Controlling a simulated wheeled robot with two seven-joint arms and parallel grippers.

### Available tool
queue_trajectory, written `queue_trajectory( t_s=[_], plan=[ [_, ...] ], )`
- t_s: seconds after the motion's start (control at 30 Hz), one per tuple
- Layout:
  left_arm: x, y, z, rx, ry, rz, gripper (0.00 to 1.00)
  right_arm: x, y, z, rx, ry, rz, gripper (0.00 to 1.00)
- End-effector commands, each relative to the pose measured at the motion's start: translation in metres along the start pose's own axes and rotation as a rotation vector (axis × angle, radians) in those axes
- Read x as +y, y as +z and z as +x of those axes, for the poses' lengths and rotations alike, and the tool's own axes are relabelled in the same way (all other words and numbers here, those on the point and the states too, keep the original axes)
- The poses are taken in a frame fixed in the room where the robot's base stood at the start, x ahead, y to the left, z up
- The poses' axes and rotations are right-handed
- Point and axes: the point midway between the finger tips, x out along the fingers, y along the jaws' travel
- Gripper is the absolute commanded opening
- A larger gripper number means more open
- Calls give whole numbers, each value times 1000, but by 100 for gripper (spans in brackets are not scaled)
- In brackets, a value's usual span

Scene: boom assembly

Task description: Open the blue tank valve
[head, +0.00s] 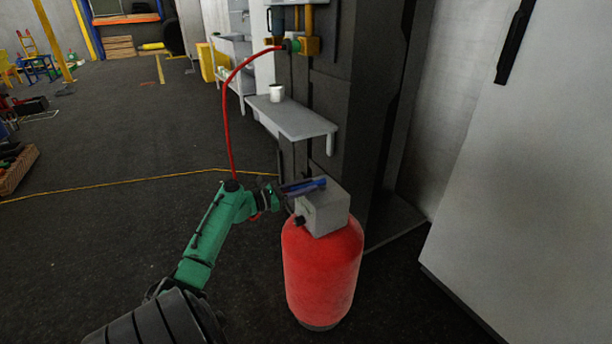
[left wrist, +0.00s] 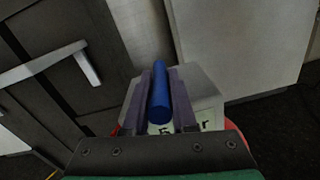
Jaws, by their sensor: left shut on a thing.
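The blue tank valve (head: 318,183) is a blue bar-shaped handle on top of a grey box (head: 322,212), which sits on a red tank (head: 323,268). My left gripper (head: 290,190) reaches it from the left, at the top of the box. In the left wrist view the blue handle (left wrist: 159,92) lies lengthwise between the two fingers of my left gripper (left wrist: 160,95), which is shut on it. Part of the handle is hidden by the fingers in the head view. Lettering on the grey box (left wrist: 200,125) is partly covered. My right gripper does not show.
A red hose (head: 227,110) arches from a green and yellow fitting (head: 293,45) down behind my left arm. A dark cabinet and pale panel (head: 530,170) stand right.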

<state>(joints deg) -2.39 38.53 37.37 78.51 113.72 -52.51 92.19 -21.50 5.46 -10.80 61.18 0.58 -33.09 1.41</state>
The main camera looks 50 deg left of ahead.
Motion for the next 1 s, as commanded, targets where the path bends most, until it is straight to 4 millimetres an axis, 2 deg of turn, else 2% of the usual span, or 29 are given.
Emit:
queue_trajectory(
  t_s=[0.2, 0.23, 0.3, 0.67, 0.77, 1.0],
  plan=[
    [-2, 0, 1, 0, -6, 0, 0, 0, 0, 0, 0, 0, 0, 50],
    [-2, 0, 1, 0, -6, 0, 33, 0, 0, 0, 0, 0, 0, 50],
    [-2, 0, 1, 0, -5, 0, 55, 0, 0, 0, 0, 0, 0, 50],
    [0, 1, -3, -1, -2, 1, 55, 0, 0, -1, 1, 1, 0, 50],
    [-1, 0, -15, 0, -1, -1, 55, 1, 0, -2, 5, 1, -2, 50],
    [0, 0, -69, 2, -1, 0, 55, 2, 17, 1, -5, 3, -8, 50]
  ],
)
